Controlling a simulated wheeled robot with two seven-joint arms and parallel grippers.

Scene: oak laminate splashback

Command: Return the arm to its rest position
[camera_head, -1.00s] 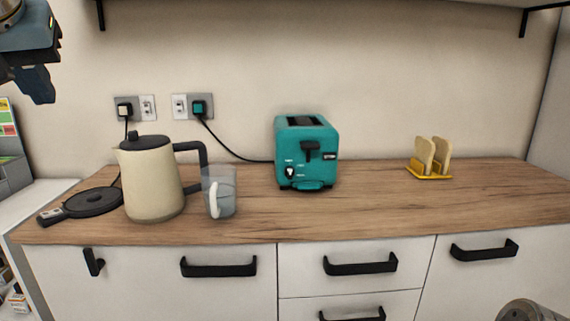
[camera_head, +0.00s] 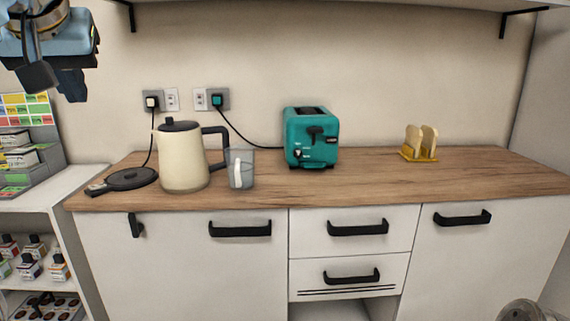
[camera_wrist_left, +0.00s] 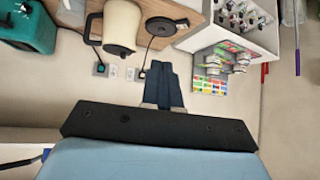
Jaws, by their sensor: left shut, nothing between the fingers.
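My left gripper (camera_head: 72,86) is at the upper left of the head view, raised in front of the wall and above the shelf unit, clear of the counter. Its fingers are together with nothing between them. In the left wrist view the shut fingers of my left gripper (camera_wrist_left: 163,82) point at the wall near the sockets, touching nothing I can make out. A rounded grey part at the lower right edge of the head view may be mine. No right gripper fingers show.
The wooden counter (camera_head: 350,181) holds a cream kettle (camera_head: 183,160), clear jug (camera_head: 240,169), black round plate (camera_head: 130,178), teal toaster (camera_head: 311,140) and yellow toast rack with bread (camera_head: 420,145). A white shelf unit (camera_head: 72,183) with small bottles stands left. A shelf (camera_head: 330,6) hangs above.

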